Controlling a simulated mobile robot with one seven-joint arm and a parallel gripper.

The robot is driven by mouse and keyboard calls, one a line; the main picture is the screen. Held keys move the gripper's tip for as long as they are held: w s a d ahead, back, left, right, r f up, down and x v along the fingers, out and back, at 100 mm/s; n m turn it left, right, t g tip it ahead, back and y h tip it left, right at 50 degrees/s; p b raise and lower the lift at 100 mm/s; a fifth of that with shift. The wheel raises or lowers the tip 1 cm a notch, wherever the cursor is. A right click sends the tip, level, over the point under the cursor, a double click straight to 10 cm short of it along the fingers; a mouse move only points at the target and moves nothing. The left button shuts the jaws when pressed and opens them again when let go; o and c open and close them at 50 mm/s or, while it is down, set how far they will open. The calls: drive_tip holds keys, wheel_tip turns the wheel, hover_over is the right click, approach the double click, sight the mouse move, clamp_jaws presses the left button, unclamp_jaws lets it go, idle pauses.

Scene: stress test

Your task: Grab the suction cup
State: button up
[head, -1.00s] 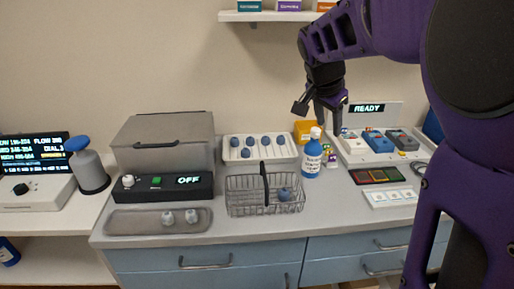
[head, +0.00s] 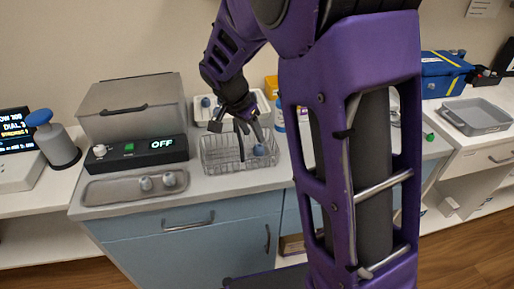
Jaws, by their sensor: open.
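A small blue-grey rounded piece (head: 259,150), which looks like the suction cup, sits in the right part of the wire basket (head: 213,166) in the head view. My gripper (head: 240,127) points down over the basket, open, with its fingers near the basket's dark handle (head: 240,147). The piece is just below and to the right of the fingers. I cannot tell whether a finger touches the handle. Nothing shows between the fingers.
My arm hides much of the counter to the right.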

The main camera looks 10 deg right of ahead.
sight(259, 146)
drive_tip(key=shift+b+x, duration=0.3)
drive_tip(key=shift+x, duration=3.15)
clamp_jaws()
